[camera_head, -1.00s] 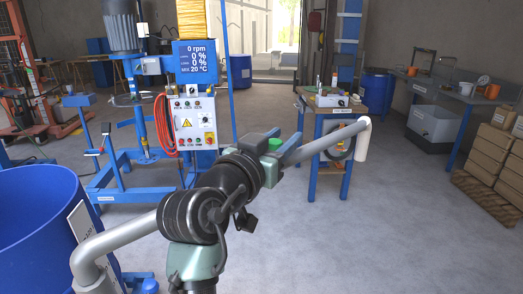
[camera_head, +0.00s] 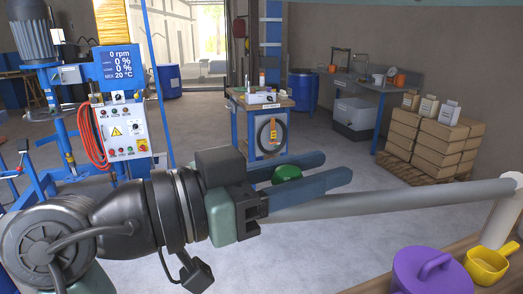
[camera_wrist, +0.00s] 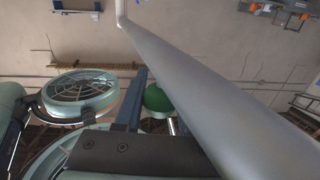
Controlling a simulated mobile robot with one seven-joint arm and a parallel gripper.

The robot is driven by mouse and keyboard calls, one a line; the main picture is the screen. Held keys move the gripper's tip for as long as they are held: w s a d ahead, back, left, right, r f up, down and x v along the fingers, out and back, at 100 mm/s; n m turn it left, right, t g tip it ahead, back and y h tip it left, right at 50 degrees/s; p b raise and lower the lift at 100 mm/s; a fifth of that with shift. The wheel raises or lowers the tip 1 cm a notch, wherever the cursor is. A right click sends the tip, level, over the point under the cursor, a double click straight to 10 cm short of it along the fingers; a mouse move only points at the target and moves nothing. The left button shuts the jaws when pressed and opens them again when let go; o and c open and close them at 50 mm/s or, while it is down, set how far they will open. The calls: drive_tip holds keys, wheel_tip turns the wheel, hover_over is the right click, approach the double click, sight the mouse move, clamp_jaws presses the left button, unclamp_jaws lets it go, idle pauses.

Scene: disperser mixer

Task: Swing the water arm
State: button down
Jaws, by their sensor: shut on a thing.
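The water arm (camera_head: 400,200) is a long grey pipe running from behind my gripper to the right, with a pale downturned spout (camera_head: 500,218) at its end. A green knob (camera_head: 287,173) shows between the blue fingers of my gripper (camera_head: 338,169), just above the pipe. My gripper is shut on the handle with this knob. In the wrist view, the pipe (camera_wrist: 205,90) crosses diagonally, close beside the green knob (camera_wrist: 157,98) and a blue finger. The pipe's pivot end is hidden or out of view in the head view.
A purple lidded container (camera_head: 430,272) and a yellow scoop (camera_head: 487,264) are at lower right, near the spout. Boxes (camera_head: 425,145) stand on a pallet behind. A blue work table (camera_head: 262,125) and the mixer control panel (camera_head: 122,130) stand further back. Open floor lies between.

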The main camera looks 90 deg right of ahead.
drive_tip(key=shift+s+a+m+g+y, duration=0.15)
drive_tip(key=shift+a+m+y, duration=0.15)
drive_tip(key=shift+a, duration=0.4)
drive_tip(key=shift+s+a+m+g+y, duration=0.1)
drive_tip(key=shift+a+m+g+y, duration=0.1)
drive_tip(key=shift+a+y, duration=0.4)
drive_tip(key=shift+s+a+m+g+y, duration=0.1)
drive_tip(key=shift+a+m+g+y, duration=0.1)
drive_tip(key=shift+a, duration=0.6)
drive_tip(key=c, duration=0.7)
unclamp_jaws()
drive_tip(key=shift+a, duration=0.1)
drive_tip(key=shift+c, duration=0.2)
drive_tip(key=shift+o, duration=1.2)
drive_tip(key=shift+a, duration=0.15)
drive_tip(key=shift+w, duration=0.1)
drive_tip(key=v, duration=1.2)
drive_tip(key=shift+w+b, duration=0.35)
drive_tip(key=shift+b, duration=0.1)
